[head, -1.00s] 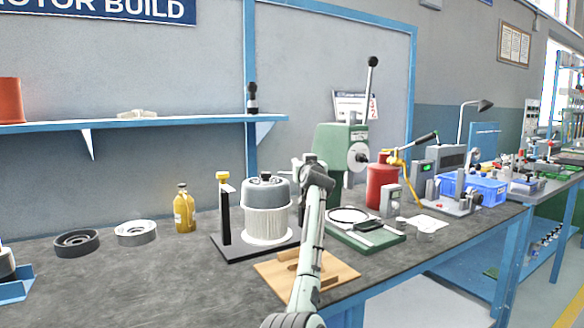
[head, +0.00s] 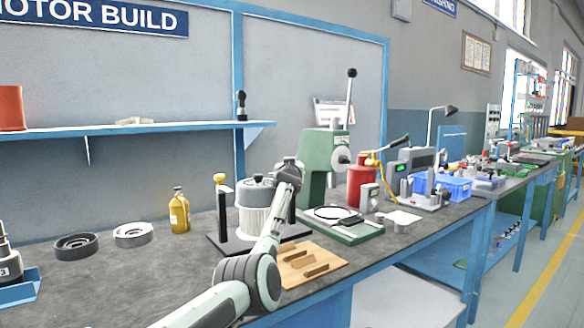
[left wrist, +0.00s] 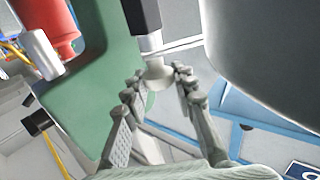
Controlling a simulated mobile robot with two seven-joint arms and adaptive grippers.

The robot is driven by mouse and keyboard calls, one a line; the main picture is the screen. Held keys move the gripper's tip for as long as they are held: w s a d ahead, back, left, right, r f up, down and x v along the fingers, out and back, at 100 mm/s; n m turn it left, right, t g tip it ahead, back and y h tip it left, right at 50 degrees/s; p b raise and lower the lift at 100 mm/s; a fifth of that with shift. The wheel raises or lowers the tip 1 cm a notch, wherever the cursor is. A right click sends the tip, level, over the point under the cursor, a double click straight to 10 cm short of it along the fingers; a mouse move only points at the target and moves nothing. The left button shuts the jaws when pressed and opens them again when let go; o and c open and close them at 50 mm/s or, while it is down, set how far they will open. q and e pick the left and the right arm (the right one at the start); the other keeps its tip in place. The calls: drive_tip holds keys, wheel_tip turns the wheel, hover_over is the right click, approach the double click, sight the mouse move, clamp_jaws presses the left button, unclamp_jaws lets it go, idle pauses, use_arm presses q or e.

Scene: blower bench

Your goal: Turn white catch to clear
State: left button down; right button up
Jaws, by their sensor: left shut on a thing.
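My left gripper (head: 287,168) is at the right side of a canister (head: 252,195) with a grey top and pale ribbed body, on a dark base plate. In the left wrist view my left gripper (left wrist: 158,85) has its fingertips around a small white knob-like piece (left wrist: 157,74), seemingly the white catch, and is shut on it. A black and pale post (left wrist: 143,18) runs up from this piece. In the head view my arm hides the catch. A yellow-topped black post (head: 221,195) stands at the canister's left. My right gripper is in neither view.
A green press (head: 318,165) and a red cylinder (head: 360,183) stand to the right. Two rings (head: 76,246) and a yellow bottle (head: 179,212) are at the left. The bench between them is clear.

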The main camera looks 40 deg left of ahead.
use_arm(q)
drive_tip(key=shift+f, duration=0.1)
drive_tip(key=c, duration=1.2)
unclamp_jaws()
drive_tip(key=v, duration=1.2)
